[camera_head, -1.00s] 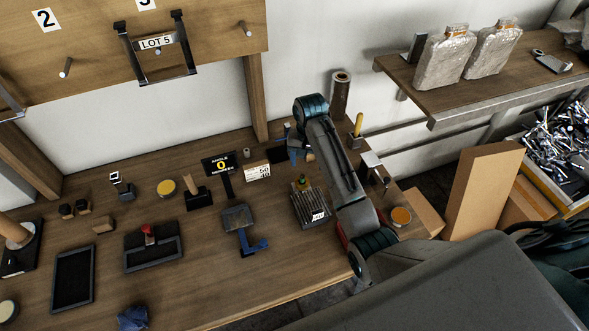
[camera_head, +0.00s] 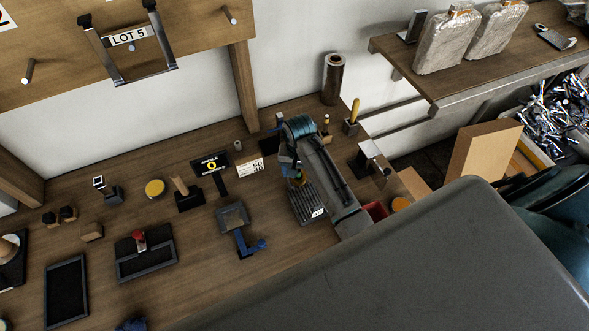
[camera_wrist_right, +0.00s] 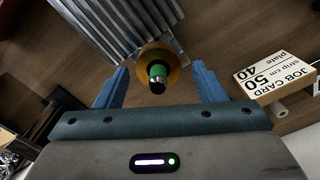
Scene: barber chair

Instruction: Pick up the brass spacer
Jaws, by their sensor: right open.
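A round brass-coloured ring, the likely brass spacer (camera_wrist_right: 144,64), shows in the right wrist view around a green, dark-tipped pin (camera_wrist_right: 158,72), beside a grey ribbed block (camera_wrist_right: 118,22). My right gripper (camera_wrist_right: 161,78) is open, with one blue finger on each side of the ring and a gap on both sides. I cannot tell how high above it the fingers are. In the head view my right gripper (camera_head: 290,165) is over the back end of the ribbed block (camera_head: 307,204) and partly hides the ring. My left gripper is not in view.
A blue-handled tool (camera_head: 238,226) lies on the bench left of the ribbed block. A brown roll (camera_head: 332,78) and a yellow-handled tool (camera_head: 353,112) stand behind.

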